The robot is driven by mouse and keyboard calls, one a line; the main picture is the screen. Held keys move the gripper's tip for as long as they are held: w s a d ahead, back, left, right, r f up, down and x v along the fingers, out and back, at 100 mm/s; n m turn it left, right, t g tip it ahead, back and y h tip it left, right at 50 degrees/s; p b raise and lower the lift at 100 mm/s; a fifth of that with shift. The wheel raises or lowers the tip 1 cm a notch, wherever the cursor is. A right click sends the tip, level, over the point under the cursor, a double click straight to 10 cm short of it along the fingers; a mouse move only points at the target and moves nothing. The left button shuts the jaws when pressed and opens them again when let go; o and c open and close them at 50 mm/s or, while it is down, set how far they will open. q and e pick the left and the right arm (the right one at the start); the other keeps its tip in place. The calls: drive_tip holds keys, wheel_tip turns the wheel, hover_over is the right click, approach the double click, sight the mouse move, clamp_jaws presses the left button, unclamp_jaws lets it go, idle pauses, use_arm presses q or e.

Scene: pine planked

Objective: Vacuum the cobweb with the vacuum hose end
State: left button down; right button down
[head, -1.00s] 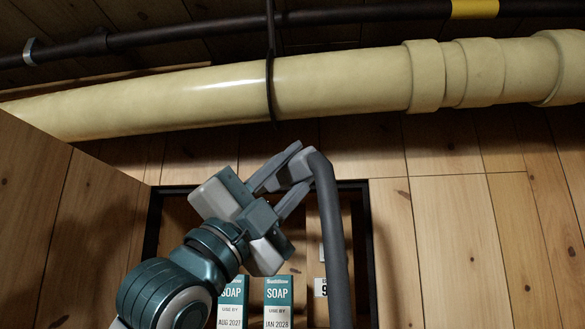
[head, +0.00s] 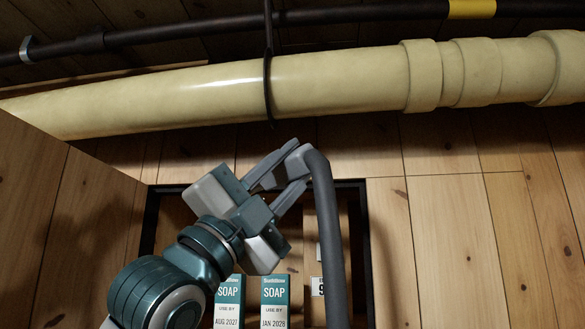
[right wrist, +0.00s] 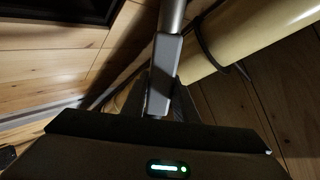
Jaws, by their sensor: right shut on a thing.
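My right gripper (head: 290,170) is shut on the vacuum hose end (head: 299,158), which lies between its fingertips. The grey vacuum hose (head: 330,240) bends over at the grip and hangs down past the lower edge of the head view. The right wrist view also shows the hose end (right wrist: 164,75) between the fingers, pointing away from the camera. In the head view the grip is below the cream pipe and apart from it in the picture. I cannot make out the cobweb in either view. My left gripper is not in view.
The thick cream pipe (head: 340,85) crosses overhead, with a thin dark pipe (head: 200,30) above it and a dark hanger (head: 268,70) around it. Soap boxes (head: 274,300) stand in a dark-framed recess (head: 364,240). A wooden panel (head: 60,210) is at the left.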

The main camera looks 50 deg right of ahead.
drive_tip(key=s+a+b, duration=0.1)
drive_tip(key=s+a, duration=0.3)
drive_tip(key=a, duration=0.1)
idle(0.5)
idle(0.6)
